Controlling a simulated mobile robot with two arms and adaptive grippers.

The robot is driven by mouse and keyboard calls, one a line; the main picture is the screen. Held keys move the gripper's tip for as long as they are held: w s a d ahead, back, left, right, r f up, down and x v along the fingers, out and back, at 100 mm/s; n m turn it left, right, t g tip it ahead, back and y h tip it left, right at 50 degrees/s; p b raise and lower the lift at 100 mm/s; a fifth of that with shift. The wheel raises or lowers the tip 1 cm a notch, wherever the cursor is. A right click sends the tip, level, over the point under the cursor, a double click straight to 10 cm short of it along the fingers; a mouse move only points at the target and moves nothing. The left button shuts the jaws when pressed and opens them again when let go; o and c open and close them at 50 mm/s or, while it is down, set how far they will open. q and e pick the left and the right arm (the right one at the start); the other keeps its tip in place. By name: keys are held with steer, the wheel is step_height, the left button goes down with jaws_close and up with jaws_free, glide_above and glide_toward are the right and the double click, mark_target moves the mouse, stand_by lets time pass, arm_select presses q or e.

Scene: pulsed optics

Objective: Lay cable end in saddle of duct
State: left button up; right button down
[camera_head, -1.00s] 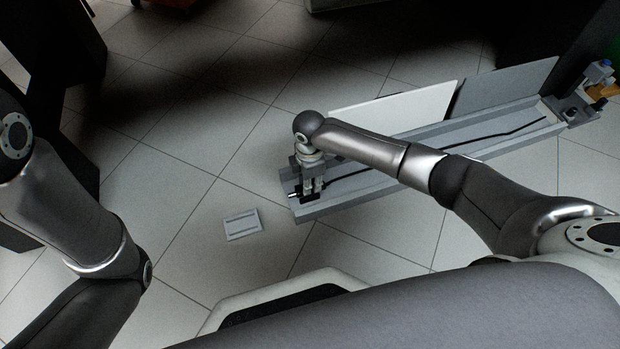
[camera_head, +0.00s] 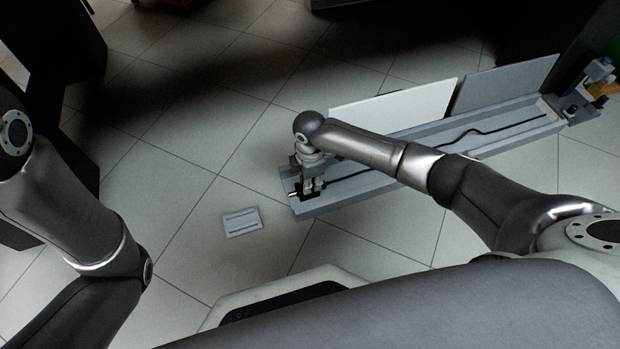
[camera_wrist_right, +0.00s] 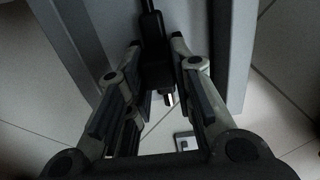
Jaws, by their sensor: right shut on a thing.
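The duct (camera_head: 345,199) is a long grey open channel running from lower centre to upper right in the head view. The black cable (camera_head: 493,130) runs along inside it, with a wavy bend near the middle. My right gripper (camera_head: 311,188) is at the duct's near left end, pointing down. It is shut on the black cable end (camera_wrist_right: 155,70), whose silver tip (camera_wrist_right: 169,99) points out past the duct's end. The saddle is hidden by the gripper, so I cannot tell whether the cable end rests in it. My left gripper is out of view.
A small light plate (camera_head: 242,222) lies on the floor left of the duct. White (camera_head: 395,108) and grey (camera_head: 505,82) panels stand behind the duct.

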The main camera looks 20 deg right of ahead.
steer(key=c, duration=1.2)
jaws_free()
steer(key=shift+o, duration=0.2)
steer(key=shift+r, duration=0.1)
step_height(320, 180, up, 12)
steer(key=shift+s+f, duration=0.1)
steer(key=shift+f, duration=0.1)
